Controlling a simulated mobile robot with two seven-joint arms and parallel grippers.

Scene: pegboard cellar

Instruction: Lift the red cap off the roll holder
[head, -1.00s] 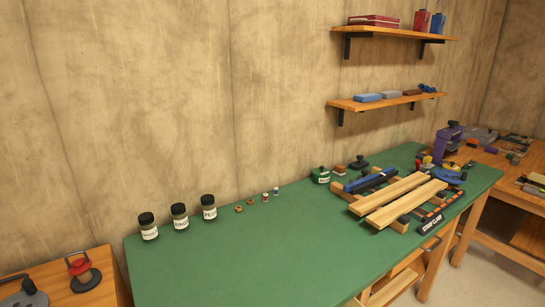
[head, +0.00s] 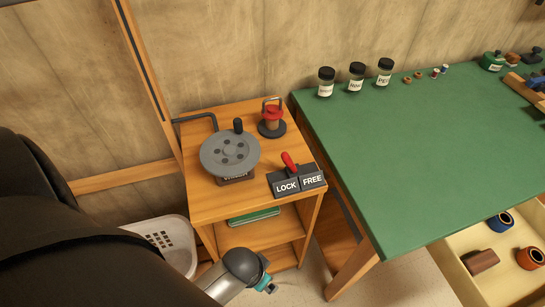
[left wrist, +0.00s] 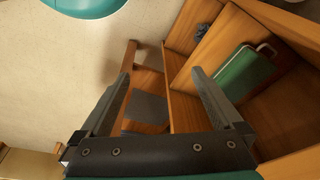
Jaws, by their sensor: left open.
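The roll holder (head: 271,129) stands upright at the back right of the small wooden stand's top. It has a dark round base, a pale-brown middle and a thin metal loop. Its red cap (head: 272,113) sits on top. My left arm comes in at the bottom left of the head view, low in front of the stand; its gripper fingers cannot be made out there. In the left wrist view my left gripper (left wrist: 160,88) is open and empty, facing the stand's lower shelves. The red cap is out of that view. My right gripper is not in view.
A grey disc device (head: 229,153) with a crank and a red-levered LOCK/FREE box (head: 297,182) share the stand top (head: 215,205). The green bench (head: 410,150) lies to the right, above an open drawer (head: 470,270). A white basket (head: 170,240) is at the lower left.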

